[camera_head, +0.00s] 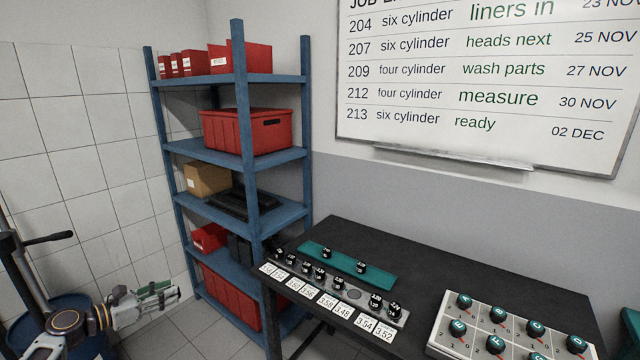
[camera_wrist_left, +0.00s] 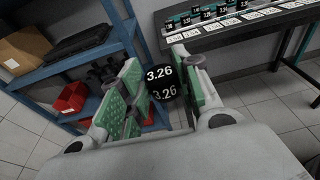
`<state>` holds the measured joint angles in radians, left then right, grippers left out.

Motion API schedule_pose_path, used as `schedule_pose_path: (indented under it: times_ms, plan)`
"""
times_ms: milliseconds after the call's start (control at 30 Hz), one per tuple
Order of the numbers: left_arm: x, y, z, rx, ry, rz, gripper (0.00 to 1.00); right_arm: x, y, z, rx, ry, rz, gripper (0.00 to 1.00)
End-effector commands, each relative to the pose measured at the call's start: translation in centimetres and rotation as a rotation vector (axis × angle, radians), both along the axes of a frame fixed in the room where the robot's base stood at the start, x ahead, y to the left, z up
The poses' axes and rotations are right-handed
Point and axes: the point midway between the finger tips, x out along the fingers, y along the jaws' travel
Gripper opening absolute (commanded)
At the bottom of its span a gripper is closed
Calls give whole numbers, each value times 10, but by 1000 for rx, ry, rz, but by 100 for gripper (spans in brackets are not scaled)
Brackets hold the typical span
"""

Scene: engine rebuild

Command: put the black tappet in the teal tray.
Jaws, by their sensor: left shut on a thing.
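My left gripper (camera_head: 160,297) is at the lower left in the head view, over the floor, left of the workbench and in front of the shelf. In the left wrist view its green-padded fingers (camera_wrist_left: 160,90) are shut on a black tappet (camera_wrist_left: 160,84) marked 3.26 in white. The held tappet cannot be made out in the head view. The teal tray (camera_head: 342,262) is a long flat strip on the black workbench, with two black tappets (camera_head: 361,267) standing on it. The gripper is well apart from the tray. My right gripper is out of view.
A grey rack (camera_head: 340,290) with several black tappets and one empty round place lies in front of the teal tray, with white number cards (camera_head: 327,300) along the bench edge. A blue shelf (camera_head: 243,130) stands behind.

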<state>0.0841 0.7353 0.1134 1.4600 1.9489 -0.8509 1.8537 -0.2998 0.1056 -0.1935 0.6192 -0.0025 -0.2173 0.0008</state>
Motion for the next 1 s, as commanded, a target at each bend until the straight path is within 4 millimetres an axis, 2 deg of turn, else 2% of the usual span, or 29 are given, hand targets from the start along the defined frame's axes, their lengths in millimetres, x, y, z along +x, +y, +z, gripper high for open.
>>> schedule_pose_path:
  times_ms: [367,600,833,1000]
  plan:
    - [-18,-67,-19,1,2,-145,9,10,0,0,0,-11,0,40]
    - [-42,-122,-27,1,4,-196,9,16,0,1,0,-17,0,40]
    - [-64,-153,-28,-1,4,-167,9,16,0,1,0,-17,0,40]
    - [-76,-164,-29,-1,4,-116,9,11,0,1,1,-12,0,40]
